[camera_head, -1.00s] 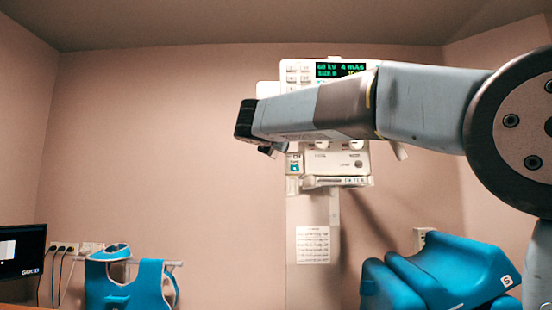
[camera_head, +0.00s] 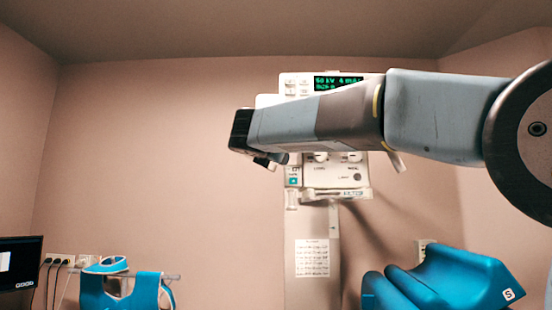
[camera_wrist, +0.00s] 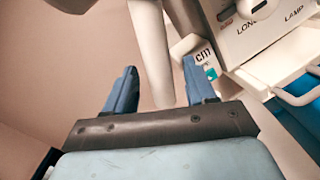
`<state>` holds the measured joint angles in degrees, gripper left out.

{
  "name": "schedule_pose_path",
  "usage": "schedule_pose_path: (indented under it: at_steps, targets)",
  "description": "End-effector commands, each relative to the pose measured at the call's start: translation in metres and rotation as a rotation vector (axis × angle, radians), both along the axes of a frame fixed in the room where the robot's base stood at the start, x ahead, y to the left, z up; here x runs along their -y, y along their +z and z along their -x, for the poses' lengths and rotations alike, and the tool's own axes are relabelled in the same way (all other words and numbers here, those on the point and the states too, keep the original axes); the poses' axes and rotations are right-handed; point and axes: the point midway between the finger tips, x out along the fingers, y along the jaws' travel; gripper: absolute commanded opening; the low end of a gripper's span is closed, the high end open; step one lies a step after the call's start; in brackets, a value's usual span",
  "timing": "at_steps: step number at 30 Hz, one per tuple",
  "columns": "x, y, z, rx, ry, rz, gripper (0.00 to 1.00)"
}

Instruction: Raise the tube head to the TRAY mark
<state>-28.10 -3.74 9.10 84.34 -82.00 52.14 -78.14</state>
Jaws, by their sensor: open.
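The tube head (camera_head: 335,175) is a white unit with a green display and knobs, on a pale column (camera_head: 300,285) at the back wall. My forearm hides much of it. My gripper (camera_head: 266,160) is in front of its left side; it also shows in the wrist view (camera_wrist: 159,68), open, with two blue fingers apart. A pale bar (camera_wrist: 149,40) runs down between the fingers; I cannot tell whether they touch it. A label reading "cm" with a teal square (camera_wrist: 210,73) is just beyond the right fingertip. I cannot make out a TRAY mark.
A printed notice (camera_head: 312,258) is on the column. A blue apron (camera_head: 125,290) hangs on a rail at lower left, beside a monitor (camera_head: 20,265). A blue padded chair (camera_head: 450,280) stands at lower right. The wall left of my gripper is clear.

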Motion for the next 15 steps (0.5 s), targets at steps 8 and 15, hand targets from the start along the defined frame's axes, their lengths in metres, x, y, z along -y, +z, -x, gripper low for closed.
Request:
schedule_pose_path:
  at_steps: [8, 15]
  targets:
    - [-0.013, 0.000, 0.054, 0.002, 0.001, -0.001, 0.55]
    - [-0.023, 0.000, 0.093, 0.001, 0.000, -0.001, 0.55]
